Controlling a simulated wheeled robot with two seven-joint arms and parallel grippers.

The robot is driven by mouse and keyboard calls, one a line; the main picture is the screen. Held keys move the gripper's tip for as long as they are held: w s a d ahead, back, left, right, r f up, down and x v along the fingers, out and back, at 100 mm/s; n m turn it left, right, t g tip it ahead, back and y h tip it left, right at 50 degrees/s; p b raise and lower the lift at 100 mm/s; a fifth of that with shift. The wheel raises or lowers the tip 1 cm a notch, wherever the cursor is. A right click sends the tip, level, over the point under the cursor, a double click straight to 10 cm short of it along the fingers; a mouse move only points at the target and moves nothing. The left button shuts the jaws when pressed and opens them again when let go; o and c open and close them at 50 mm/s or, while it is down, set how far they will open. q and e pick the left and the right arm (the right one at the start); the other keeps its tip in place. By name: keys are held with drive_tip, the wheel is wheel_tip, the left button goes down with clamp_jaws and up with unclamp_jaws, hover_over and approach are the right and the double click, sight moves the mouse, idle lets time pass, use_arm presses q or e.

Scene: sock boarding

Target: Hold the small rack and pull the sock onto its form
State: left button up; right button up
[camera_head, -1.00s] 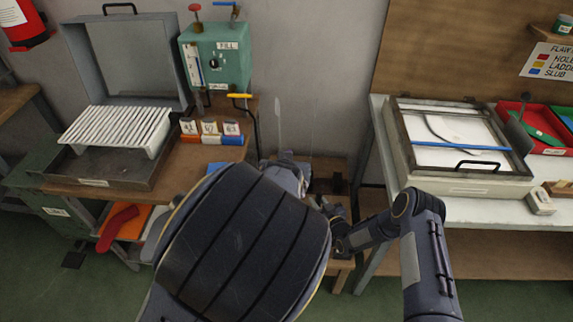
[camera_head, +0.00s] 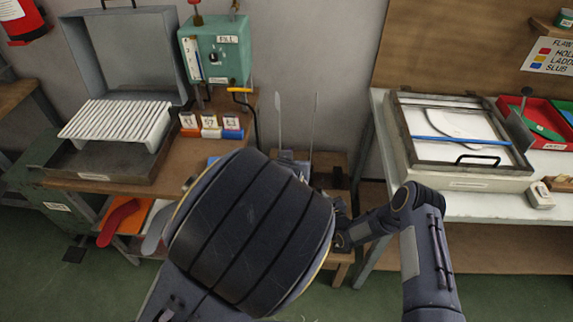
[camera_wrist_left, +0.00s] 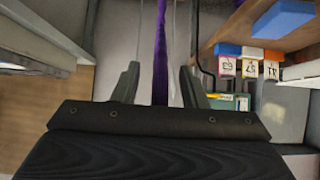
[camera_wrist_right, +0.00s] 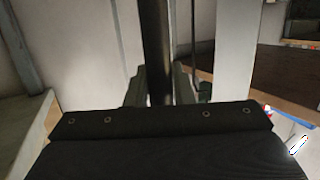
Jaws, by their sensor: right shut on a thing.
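A purple sock (camera_wrist_left: 161,50) shows in the left wrist view as a narrow strip between the fingers of my left gripper (camera_wrist_left: 158,85). The fingers stand apart, with gaps beside the strip. Two thin, pale upright forms (camera_head: 315,125) rise behind my left arm in the head view; I cannot tell whether the sock touches one. My right gripper (camera_wrist_right: 159,88) is shut on a dark upright post (camera_wrist_right: 155,45), seemingly part of the small rack. In the head view my left arm hides the left gripper, the sock and most of the rack.
A left bench carries a slatted white rack (camera_head: 118,122), a green fill box (camera_head: 216,52) and numbered cards (camera_head: 210,122). A right table holds a framed tray (camera_head: 455,130), a red bin (camera_head: 540,120) and a small pale block (camera_head: 540,195). Red and white shapes lie on a lower left shelf.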

use_arm(q)
drive_tip(key=v, duration=0.7)
drive_tip(key=shift+s+r, duration=0.15)
drive_tip(key=shift+s, duration=0.05)
use_arm(e)
drive_tip(key=o, duration=0.8)
drive_tip(key=shift+o, duration=0.2)
